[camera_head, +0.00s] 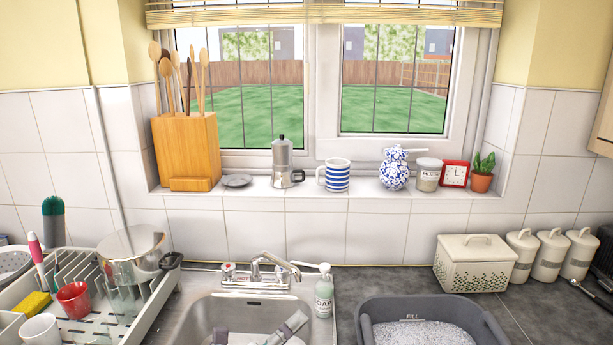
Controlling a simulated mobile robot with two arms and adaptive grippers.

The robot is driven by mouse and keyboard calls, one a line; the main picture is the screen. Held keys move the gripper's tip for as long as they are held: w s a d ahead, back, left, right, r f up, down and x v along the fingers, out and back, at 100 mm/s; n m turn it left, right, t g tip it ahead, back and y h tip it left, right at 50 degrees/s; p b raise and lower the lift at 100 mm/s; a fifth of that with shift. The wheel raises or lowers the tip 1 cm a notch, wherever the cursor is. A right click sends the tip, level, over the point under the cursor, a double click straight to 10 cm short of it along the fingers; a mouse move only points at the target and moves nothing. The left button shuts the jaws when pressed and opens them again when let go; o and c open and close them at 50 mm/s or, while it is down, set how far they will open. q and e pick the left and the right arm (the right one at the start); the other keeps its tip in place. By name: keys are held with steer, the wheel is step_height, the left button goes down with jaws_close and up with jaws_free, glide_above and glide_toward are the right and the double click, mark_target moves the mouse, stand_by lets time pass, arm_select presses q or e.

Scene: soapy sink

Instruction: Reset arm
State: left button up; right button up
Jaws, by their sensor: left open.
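My left gripper (258,328) shows at the bottom edge of the head view, in front of the sink basin (205,313). Its two grey fingers stand apart, open, with nothing seen between them. The rest of the left arm is cut off by the frame. My right gripper is not in view.
The tap (268,272) and soap bottle (323,291) stand behind and right of the gripper. A dish rack (147,312) with a pot (133,262) and red cup (74,299) is at left. A grey tub (488,326) is at right. Bare counter lies between sink and tub.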

arm_select(q)
steer(key=s+a+f+n+y, duration=0.3)
steer(key=a+f+n+y, duration=0.2)
steer(key=a+n+y, duration=0.5)
steer(key=s+a+f+n+y, duration=0.45)
steer(key=a+n+y, duration=0.2)
steer(key=n, duration=0.75)
steer(key=s+a+f+n+g+h, duration=0.1)
steer(key=s+f+n+g, duration=0.35)
steer(key=s, duration=0.65)
steer(key=s+a+f+n+g+h, duration=0.1)
steer(key=s+f+n+g, duration=0.2)
steer(key=s+f+g, duration=0.55)
steer(key=s+f+t+b, duration=0.1)
steer(key=s+f+b, duration=0.15)
steer(key=f, duration=1.35)
steer(key=s+f+b, duration=0.1)
steer(key=f+b, duration=0.2)
steer(key=f, duration=1.2)
steer(key=s+a+f+g+b, duration=0.1)
steer(key=s+f+b, duration=0.3)
steer(key=s+f, duration=1.2)
step_height(320, 180, down, 3)
steer(key=shift+s+a+f, duration=0.1)
steer(key=shift+s+a, duration=0.15)
steer(key=shift+a, duration=0.45)
